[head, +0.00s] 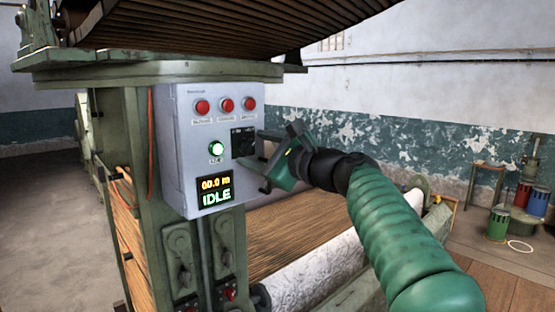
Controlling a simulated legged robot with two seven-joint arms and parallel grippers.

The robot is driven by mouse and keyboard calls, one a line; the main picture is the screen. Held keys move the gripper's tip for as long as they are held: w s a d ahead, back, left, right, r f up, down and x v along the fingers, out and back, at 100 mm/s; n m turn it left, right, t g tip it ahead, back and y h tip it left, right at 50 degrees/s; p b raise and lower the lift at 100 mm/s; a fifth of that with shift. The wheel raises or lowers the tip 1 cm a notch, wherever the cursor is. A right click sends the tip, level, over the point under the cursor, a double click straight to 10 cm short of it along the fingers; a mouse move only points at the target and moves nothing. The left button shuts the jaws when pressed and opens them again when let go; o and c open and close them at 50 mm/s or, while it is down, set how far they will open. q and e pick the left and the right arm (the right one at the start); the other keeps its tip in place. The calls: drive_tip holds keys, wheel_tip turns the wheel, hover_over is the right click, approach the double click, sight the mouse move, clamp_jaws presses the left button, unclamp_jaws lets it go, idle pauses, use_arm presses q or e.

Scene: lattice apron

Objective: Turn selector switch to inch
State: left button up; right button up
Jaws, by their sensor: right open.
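The selector switch (242,143) is a dark square plate on the right side of a light grey control box (185,140). Small lettering runs along its top, too small to read. My right gripper (264,164) is at the box's right edge, with its open fingers close beside the switch. I cannot tell whether a finger touches the knob, which is partly hidden and whose setting is unclear. The display (215,192) reads "00.0 m" and "IDLE". My left gripper is not in view.
The box hangs on a green machine post (142,180). A wide roll (310,280) lies below my right arm. Coloured cans (498,224) stand far right.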

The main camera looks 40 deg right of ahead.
drive_tip(key=s+d+b, duration=0.1)
drive_tip(key=s+b, duration=0.3)
drive_tip(key=s, duration=1.1)
drive_tip(key=shift+s+d+f+b, duration=0.15)
drive_tip(key=shift+b, duration=0.15)
drive_tip(key=w+a+f+n+g+b, duration=0.1)
drive_tip(key=w+a+f+n+g, duration=0.15)
drive_tip(key=f, duration=1.05)
drive_tip(key=w+a+f+n+g, duration=0.2)
drive_tip(key=w+f+n+g, duration=0.15)
drive_tip(key=f, duration=0.85)
drive_tip(key=w+a+f+n+g+b, duration=0.1)
drive_tip(key=w+a+f+n+g, duration=0.15)
drive_tip(key=f, duration=1.05)
drive_tip(key=s+a+f+n+g, duration=0.2)
drive_tip(key=s+f+n, duration=0.3)
drive_tip(key=f, duration=0.4)
drive_tip(key=s+a+f+n+g, duration=0.2)
drive_tip(key=s+a+f+n, duration=0.3)
drive_tip(key=f, duration=0.4)
drive_tip(key=s+a+f+n+g+h, duration=0.1)
drive_tip(key=s+a+f+n+g, duration=0.2)
drive_tip(key=s+f+n, duration=0.3)
wheel_tip(320, 180, down, 3)
drive_tip(key=shift+s+a+r+n+b, duration=0.15)
drive_tip(key=shift+a+n+b, duration=0.3)
drive_tip(key=shift+a+n, duration=0.3)
